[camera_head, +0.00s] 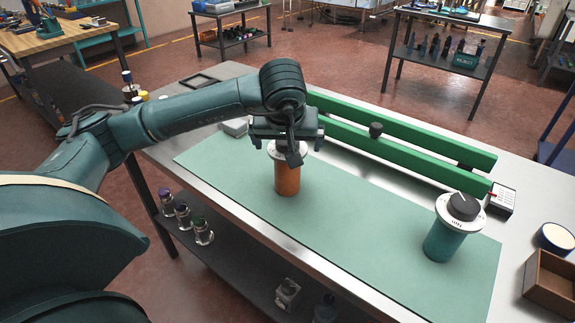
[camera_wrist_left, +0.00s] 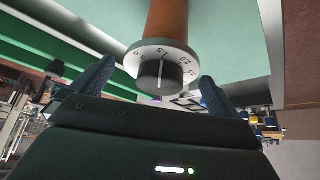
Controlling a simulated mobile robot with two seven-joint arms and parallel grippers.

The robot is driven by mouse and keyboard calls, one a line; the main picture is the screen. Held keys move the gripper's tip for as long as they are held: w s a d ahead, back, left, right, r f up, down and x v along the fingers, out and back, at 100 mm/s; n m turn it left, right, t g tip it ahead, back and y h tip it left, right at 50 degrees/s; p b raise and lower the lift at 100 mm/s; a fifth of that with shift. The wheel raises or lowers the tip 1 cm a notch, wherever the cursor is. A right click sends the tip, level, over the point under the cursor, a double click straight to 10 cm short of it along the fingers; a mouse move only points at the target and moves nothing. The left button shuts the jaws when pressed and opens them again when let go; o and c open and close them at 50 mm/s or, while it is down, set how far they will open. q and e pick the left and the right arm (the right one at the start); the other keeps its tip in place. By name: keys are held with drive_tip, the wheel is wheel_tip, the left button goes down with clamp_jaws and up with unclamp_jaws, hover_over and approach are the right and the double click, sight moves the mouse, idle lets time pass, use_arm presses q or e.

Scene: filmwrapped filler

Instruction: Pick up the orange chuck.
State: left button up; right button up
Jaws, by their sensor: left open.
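The orange chuck (camera_head: 287,181) stands upright on the green mat (camera_head: 340,215) in the head view. It has a pale numbered collar and a dark knob on top. My left gripper (camera_head: 288,150) is over its top and hides much of the collar and knob. In the left wrist view the orange body (camera_wrist_left: 167,20), the numbered collar and the dark knob (camera_wrist_left: 160,74) show between the two open fingers (camera_wrist_left: 152,85). Whether the fingers touch it cannot be told. My right gripper is not in view.
A teal chuck (camera_head: 443,240) with a dark knob stands at the mat's right end. A green rail rack (camera_head: 400,150) with a dark knob between its bars runs behind the mat. A wooden box (camera_head: 552,284) and a round container (camera_head: 556,238) are at far right. The mat's middle is clear.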

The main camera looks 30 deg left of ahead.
use_arm(q)
drive_tip(key=c, duration=2.1)
drive_tip(key=shift+w+r, duration=0.1)
drive_tip(key=shift+r, duration=0.05)
